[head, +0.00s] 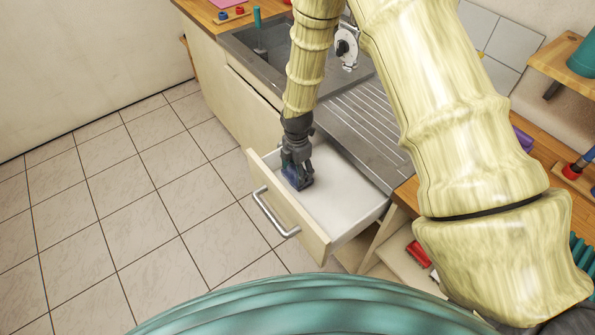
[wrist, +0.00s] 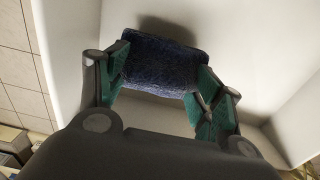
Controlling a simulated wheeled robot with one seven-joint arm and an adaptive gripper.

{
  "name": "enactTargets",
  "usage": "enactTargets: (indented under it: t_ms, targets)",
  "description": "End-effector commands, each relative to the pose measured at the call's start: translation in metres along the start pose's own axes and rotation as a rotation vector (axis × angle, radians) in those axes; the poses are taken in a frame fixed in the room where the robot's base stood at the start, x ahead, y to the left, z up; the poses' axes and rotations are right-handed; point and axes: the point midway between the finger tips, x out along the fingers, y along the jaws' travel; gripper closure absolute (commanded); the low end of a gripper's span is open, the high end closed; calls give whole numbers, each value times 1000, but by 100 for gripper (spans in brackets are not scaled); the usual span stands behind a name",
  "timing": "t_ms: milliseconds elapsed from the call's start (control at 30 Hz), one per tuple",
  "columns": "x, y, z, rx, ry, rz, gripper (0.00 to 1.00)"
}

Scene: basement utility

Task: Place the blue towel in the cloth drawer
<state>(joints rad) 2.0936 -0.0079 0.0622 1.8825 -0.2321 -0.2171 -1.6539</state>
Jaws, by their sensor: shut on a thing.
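The blue towel (wrist: 160,65) is a dark blue folded pad between my gripper's green-padded fingers in the wrist view. In the head view the towel (head: 299,177) shows at the tip of my gripper (head: 297,172). My gripper is shut on it and points down inside the open drawer. The drawer (head: 338,205) is cream with a white inside and a metal handle (head: 275,213). It is pulled out below the sink counter and otherwise looks empty. The towel is inside the drawer's walls, nearer the front left; I cannot tell whether it touches the bottom.
A metal sink (head: 262,45) and ridged drainboard (head: 372,118) lie above and behind the drawer. A red object (head: 418,253) sits on a lower shelf to the right. The tiled floor (head: 120,200) at left is clear.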

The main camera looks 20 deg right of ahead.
Motion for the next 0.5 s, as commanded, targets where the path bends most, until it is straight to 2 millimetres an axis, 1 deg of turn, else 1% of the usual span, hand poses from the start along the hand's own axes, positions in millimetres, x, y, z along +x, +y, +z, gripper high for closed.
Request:
enactTargets:
  t_ms: [100,200,500]
  targets:
    - [11,-1,0,-1,0,-2,57]
    - [17,0,0,-1,0,-1,57]
    - [20,0,0,-1,0,0,57]
